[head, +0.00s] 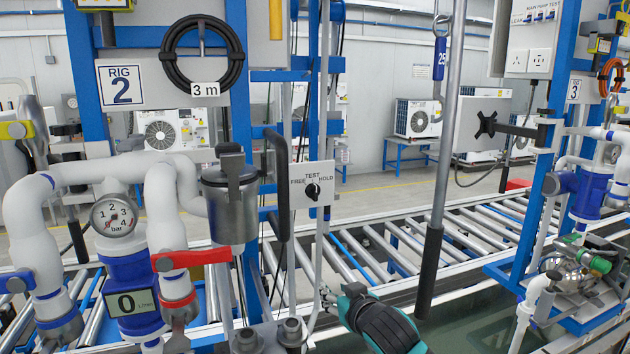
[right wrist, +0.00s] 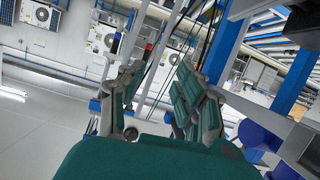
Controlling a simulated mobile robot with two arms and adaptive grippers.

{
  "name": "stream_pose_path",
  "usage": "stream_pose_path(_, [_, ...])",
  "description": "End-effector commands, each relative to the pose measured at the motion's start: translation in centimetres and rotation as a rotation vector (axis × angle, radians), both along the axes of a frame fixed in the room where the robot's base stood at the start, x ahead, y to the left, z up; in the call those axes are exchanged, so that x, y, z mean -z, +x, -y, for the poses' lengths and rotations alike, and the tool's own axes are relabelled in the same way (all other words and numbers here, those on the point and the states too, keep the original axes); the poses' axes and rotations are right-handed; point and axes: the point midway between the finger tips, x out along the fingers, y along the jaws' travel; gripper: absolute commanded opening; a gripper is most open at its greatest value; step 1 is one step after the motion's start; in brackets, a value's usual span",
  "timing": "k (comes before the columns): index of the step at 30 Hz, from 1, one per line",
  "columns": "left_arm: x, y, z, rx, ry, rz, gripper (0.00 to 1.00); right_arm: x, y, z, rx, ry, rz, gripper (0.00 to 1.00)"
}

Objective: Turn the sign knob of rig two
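The sign knob (head: 313,191) of rig two is a small black knob on a white plate (head: 326,171) marked FREE, TEST and HOLD, right of the blue rig post. Its exact pointer direction is too small to tell. The RIG 2 sign (head: 121,84) hangs at the upper left. My right gripper (head: 341,292), green and black, is below and slightly right of the knob, apart from it. In the right wrist view its two fingers (right wrist: 156,85) stand apart with nothing between them. My left gripper is not in view.
White pipes with a pressure gauge (head: 114,216) and a red lever (head: 191,258) stand left of the plate. A grey vertical pole (head: 436,200) stands to the right. A roller conveyor (head: 400,245) runs behind. Rig three (head: 573,90) is at far right.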

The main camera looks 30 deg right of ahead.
Motion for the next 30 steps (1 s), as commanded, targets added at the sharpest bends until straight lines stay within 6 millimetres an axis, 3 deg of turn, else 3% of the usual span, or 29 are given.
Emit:
stream_pose_path(1, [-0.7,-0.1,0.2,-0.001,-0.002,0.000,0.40,-5.7,-0.4,0.0,0.000,-0.013,0.089,0.34])
stream_pose_path(3, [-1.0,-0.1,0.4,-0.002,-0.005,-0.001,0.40,-10.8,-1.4,-0.3,-0.001,-0.016,0.180,0.34])
stream_pose_path(6, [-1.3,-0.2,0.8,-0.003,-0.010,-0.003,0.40,-15.8,-2.8,-0.8,-0.005,-0.022,0.275,0.34])
stream_pose_path(9, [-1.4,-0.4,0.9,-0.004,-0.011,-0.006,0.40,-18.4,-3.7,-1.1,-0.008,-0.024,0.324,0.34])
stream_pose_path(13, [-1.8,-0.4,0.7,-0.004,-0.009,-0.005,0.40,-19.2,-3.2,-1.0,-0.008,-0.023,0.339,0.34])
stream_pose_path(17, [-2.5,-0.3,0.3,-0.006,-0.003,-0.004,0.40,-19.2,-1.1,-0.5,-0.007,-0.023,0.336,0.34])
stream_pose_path(30, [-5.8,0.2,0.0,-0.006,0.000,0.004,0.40,-19.3,8.2,1.7,-0.006,-0.022,0.336,0.34])
